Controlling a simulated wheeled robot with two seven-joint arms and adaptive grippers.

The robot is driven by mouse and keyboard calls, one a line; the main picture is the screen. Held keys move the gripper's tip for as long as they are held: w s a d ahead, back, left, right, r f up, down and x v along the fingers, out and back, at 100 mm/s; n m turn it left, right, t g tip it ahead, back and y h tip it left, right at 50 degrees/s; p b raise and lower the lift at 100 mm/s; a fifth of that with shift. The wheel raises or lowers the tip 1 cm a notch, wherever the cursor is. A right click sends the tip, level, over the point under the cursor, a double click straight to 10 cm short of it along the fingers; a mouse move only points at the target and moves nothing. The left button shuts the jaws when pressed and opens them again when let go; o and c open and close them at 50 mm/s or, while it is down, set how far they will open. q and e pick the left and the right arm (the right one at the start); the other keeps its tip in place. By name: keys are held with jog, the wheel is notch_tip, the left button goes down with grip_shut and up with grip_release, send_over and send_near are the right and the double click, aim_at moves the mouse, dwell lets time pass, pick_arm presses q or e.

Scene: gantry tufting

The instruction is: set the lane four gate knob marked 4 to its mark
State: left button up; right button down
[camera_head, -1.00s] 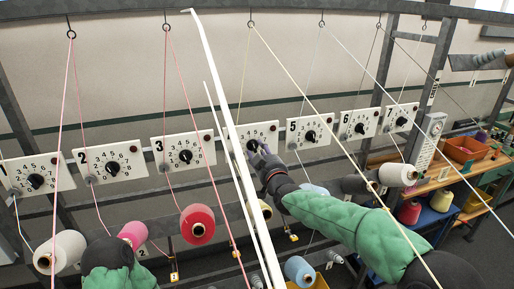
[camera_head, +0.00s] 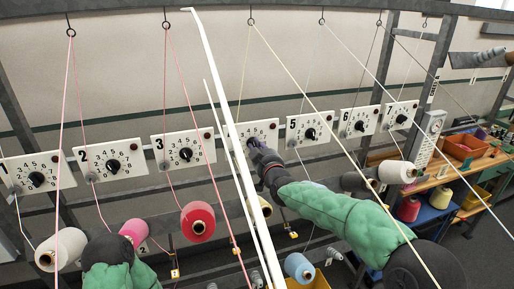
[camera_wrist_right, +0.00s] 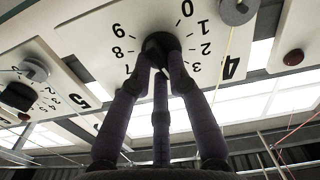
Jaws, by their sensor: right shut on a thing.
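The lane four panel (camera_head: 268,128) is a white plate with a dial of black digits, partly hidden behind white rods in the head view. In the right wrist view the panel (camera_wrist_right: 100,40) is upside down, with its large 4 at the right. Its dark knob (camera_wrist_right: 158,43) sits in the middle of the digits. My right gripper (camera_head: 256,147) reaches this knob from below. In the wrist view its purple fingers (camera_wrist_right: 161,62) close around the knob. The fingers cover much of the knob, so I cannot tell where it points.
Panels 3 (camera_head: 184,149) and 5 (camera_head: 310,130) flank panel four, each with its own knob. White rods (camera_head: 222,90) and taut yarns cross in front. Yarn cones, including a red one (camera_head: 197,222), hang below. A wooden shelf (camera_head: 462,171) with bins stands at the right.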

jog(key=shift+a+n+p, duration=0.15)
jog(key=shift+n+p, duration=0.25)
jog(key=shift+n, duration=2.5)
jog(key=c, duration=1.2)
grip_release()
jog(key=shift+s, duration=0.15)
jog(key=v, duration=1.1)
jog(key=shift+s, duration=0.35)
